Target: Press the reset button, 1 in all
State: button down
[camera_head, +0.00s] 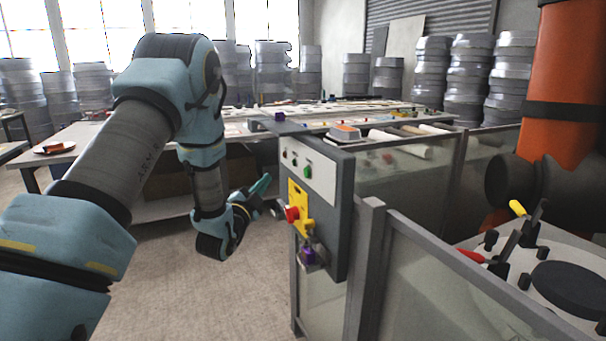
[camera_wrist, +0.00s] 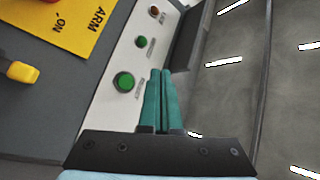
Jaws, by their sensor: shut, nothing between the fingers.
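The grey control box (camera_head: 341,215) stands on the fence, its front facing my arm. Its white plate (camera_head: 322,180) carries a larger green button (camera_head: 307,172), also in the wrist view (camera_wrist: 124,82), a smaller green round part (camera_wrist: 141,42) and an orange-red one (camera_wrist: 154,10). The small lettering is too blurred to read, so I cannot tell by label which is the reset button. My gripper (camera_head: 266,181) is shut and empty, just left of the box in the head view. In the wrist view its teal fingertips (camera_wrist: 160,73) appear right of the larger green button, apparently apart from it.
A purple padlock-like part (camera_head: 312,256) hangs lower. Glass fence panels (camera_head: 410,180) extend right. An orange robot arm (camera_head: 565,90) stands behind them.

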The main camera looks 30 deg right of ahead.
aim_at(307, 173)
jog(key=s+d, duration=0.1)
jog(key=d, duration=0.7)
jog(key=shift+d, duration=0.4)
jog(key=shift+d+f, duration=0.1)
jog(key=shift+d, duration=0.1)
dwell(1.9)
jog(key=shift+s+d+b, duration=0.1)
jog(key=shift+d+b, duration=0.5)
jog(key=shift+b, duration=0.05)
dwell(0.9)
jog(key=shift+a, duration=0.1)
jog(key=shift+a+b, duration=0.45)
jog(key=shift+a, duration=0.25)
jog(key=shift+a, duration=0.1)
